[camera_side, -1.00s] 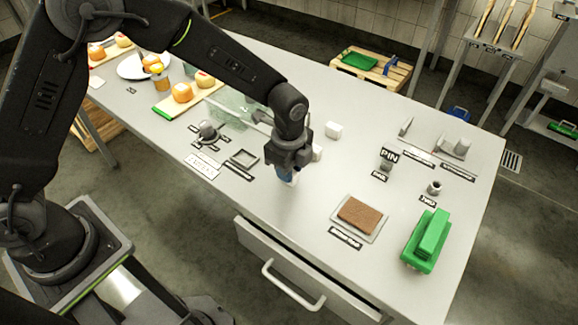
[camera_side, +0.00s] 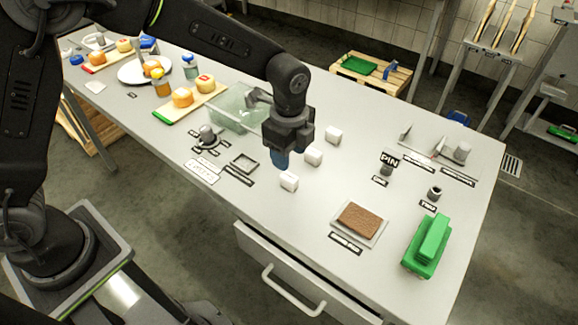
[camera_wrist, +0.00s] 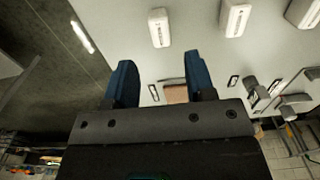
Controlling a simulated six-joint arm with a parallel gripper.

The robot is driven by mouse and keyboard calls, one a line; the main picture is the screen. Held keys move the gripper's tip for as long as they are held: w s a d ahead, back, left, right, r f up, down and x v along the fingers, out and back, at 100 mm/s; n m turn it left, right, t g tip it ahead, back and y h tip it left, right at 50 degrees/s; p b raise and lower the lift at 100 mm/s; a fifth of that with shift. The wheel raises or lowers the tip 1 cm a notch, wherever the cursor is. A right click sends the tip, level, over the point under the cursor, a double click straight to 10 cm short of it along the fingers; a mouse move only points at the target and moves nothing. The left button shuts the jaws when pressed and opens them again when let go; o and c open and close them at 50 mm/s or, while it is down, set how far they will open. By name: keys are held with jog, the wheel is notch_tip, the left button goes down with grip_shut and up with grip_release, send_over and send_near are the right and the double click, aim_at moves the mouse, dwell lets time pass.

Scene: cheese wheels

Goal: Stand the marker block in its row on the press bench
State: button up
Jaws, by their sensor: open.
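Three white blocks stand in a slanting row on the bench (camera_side: 262,205): a near block (camera_side: 289,181), a middle block (camera_side: 313,156) and a far block (camera_side: 333,135). I cannot tell which is the marker block. My gripper (camera_side: 281,160) is open and empty, above and just behind the near block in the side view, apart from it. In the wrist view the two blue fingers (camera_wrist: 158,72) are spread with nothing between them. The near block (camera_wrist: 159,27), middle block (camera_wrist: 234,17) and far block (camera_wrist: 303,12) show at the top there, clear of the fingers.
A brown pad on a tray (camera_side: 377,237) and a green block-shaped tool (camera_side: 428,246) lie to the right. A clear bin (camera_side: 232,117) stands behind my gripper. A small dark square frame (camera_side: 245,163) lies to the left. Bench around the row is free.

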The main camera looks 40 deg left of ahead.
aim_at(289, 176)
notch_tip(289, 176, up, 6)
jog(key=shift+f, duration=0.15)
jog(key=s+a+r+n+t, duration=0.3)
jog(key=s+a+r+n, duration=0.6)
jog(key=s+a+r, duration=0.1)
jog(key=s+a+n+t, duration=0.2)
jog(key=s+a+n, duration=0.3)
jog(key=s+n, duration=0.4)
jog(key=shift+s+r+t, duration=0.15)
jog(key=shift+s+t, duration=0.15)
jog(key=shift+s, duration=0.8)
